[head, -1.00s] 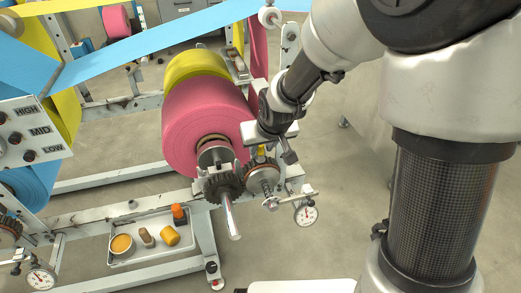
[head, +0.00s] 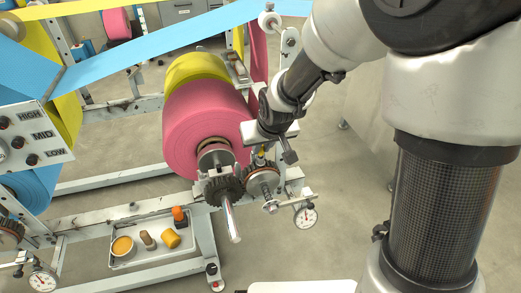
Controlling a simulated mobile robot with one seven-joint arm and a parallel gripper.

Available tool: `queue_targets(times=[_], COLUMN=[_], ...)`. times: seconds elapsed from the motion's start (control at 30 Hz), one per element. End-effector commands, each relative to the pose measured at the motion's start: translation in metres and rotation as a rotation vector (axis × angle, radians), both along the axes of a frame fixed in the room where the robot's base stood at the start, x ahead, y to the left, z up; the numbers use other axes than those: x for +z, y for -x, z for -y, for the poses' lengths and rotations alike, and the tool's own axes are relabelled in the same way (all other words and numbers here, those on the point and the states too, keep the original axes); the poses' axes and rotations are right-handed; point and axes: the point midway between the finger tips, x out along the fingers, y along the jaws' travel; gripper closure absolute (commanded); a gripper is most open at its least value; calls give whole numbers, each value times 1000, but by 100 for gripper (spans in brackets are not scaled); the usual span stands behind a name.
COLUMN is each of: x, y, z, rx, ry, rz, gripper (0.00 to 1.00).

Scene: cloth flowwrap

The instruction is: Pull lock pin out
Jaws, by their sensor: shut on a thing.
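My gripper (head: 262,146) is at the end of the arm in the middle of the head view, just right of the pink roll (head: 200,125). It is shut on a small upright piece with a yellow part, which I take to be the lock pin (head: 261,151). The pin stands above the round brake disc (head: 263,180) beside the dark gear (head: 223,190) on the roll's shaft. The fingers hide most of the pin. I cannot tell whether its lower end is still in its hole.
A dial gauge (head: 305,216) sticks out right of the disc. The bare shaft end (head: 232,222) points toward me. A tray (head: 123,258) with several small items lies lower left. A HIGH/MID/LOW panel (head: 20,160) is at left. Blue web (head: 150,55) runs overhead. Floor at right is clear.

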Motion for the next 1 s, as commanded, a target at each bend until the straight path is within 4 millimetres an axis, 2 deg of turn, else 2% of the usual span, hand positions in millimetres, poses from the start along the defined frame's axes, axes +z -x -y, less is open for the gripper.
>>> queue_targets(times=[0.73,1.0], x=[40,43], y=[0,0], z=[0,0], rx=[0,0], ry=[-1,0], rz=[2,1], gripper=[100,100])
